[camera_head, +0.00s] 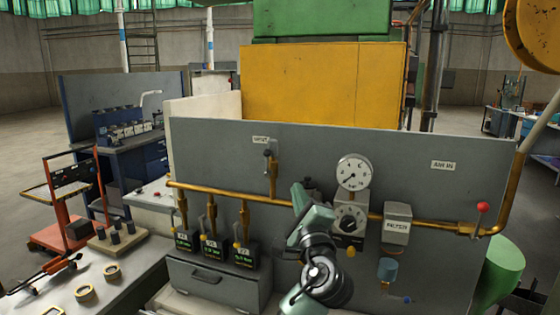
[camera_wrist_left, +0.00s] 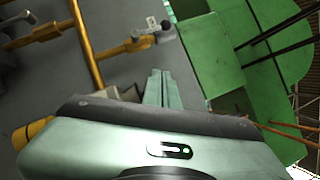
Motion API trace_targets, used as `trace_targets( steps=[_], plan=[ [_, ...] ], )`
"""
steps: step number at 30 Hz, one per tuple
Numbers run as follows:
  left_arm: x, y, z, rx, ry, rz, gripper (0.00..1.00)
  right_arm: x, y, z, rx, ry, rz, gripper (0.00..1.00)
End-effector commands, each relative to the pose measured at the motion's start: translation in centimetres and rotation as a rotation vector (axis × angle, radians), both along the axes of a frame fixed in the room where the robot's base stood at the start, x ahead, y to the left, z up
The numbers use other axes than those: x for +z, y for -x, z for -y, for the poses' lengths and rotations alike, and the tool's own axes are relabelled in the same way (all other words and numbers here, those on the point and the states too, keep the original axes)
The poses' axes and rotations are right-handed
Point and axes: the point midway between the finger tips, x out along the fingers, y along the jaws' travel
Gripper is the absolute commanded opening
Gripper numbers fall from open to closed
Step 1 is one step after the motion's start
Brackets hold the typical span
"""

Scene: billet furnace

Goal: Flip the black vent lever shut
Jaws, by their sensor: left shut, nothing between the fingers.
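The black vent lever (camera_head: 268,154) sits on top of a short upright brass branch pipe (camera_head: 272,180), just below a small white label (camera_head: 261,141) on the grey panel. In the left wrist view the dark lever (camera_wrist_left: 141,32) shows near the top middle, at the end of the brass branch. My left gripper (camera_head: 299,193) is in front of the panel, to the right of the lever and lower in the picture. Its pale green fingers (camera_wrist_left: 162,88) are together and empty, apart from the lever in the wrist view. My right gripper is not in view.
A brass pipe (camera_head: 340,208) runs across the panel. A round gauge (camera_head: 353,172) and a dial box (camera_head: 349,220) are close right of my gripper. A red-knobbed lever (camera_head: 482,207) is far right.

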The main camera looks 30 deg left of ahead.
Motion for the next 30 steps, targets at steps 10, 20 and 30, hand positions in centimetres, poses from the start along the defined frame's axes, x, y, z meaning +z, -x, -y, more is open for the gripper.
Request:
trace_targets(
  steps=[10, 20, 30],
  plan=[
    [0.1, -0.2, -0.2, 0.000, 0.001, -0.001, 0.00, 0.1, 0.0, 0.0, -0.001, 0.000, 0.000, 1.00],
    [1.8, -4.0, -3.7, 0.002, 0.000, -0.002, 0.00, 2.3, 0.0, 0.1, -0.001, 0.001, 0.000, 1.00],
    [3.9, -6.2, -8.1, -0.001, 0.000, -0.002, 0.00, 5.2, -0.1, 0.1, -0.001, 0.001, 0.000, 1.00]
  ],
)
